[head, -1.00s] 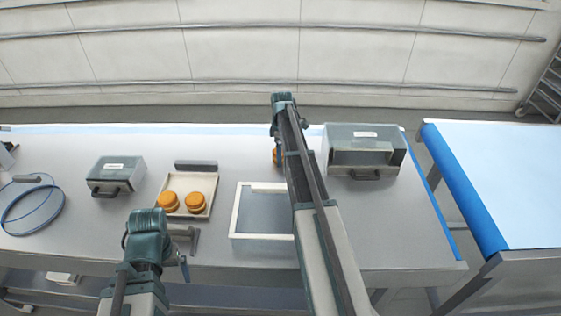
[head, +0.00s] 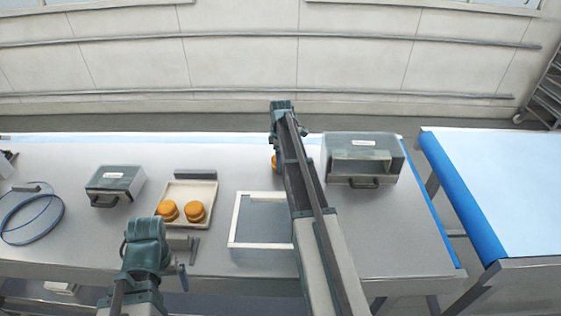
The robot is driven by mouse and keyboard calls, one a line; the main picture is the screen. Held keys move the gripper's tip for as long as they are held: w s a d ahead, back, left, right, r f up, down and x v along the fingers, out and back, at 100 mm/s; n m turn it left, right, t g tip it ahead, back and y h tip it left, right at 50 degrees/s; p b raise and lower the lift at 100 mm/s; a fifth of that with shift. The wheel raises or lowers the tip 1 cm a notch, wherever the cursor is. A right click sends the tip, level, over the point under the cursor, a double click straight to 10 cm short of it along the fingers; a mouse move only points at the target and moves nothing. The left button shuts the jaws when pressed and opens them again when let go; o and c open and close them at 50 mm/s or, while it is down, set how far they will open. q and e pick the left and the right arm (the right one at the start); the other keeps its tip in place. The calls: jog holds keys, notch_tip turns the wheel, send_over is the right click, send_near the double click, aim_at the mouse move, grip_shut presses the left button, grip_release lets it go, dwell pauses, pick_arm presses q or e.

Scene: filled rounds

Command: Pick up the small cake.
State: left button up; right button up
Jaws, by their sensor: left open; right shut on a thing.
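A small orange-brown cake (head: 274,162) shows only as a sliver at the left edge of my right arm, behind the white frame. My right gripper (head: 277,146) is shut on this cake; its fingers are mostly hidden by my own arm. I cannot tell whether the cake touches the table. Two more round orange-brown cakes, a left one (head: 167,211) and a right one (head: 194,212), sit side by side in a shallow pale tray (head: 203,189). My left gripper (head: 182,272) is open and empty, low in front of that tray.
A grey box with a handle (head: 115,186) stands left of the tray, and a larger one (head: 362,160) stands right of my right arm. A white-rimmed frame (head: 235,222) lies on the table (head: 80,240). A blue hoop (head: 32,218) is far left. A blue-edged conveyor (head: 500,190) stands right.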

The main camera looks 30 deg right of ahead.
notch_tip(320, 180, up, 9)
jog(key=p, duration=0.9)
jog(key=shift+r, duration=0.2)
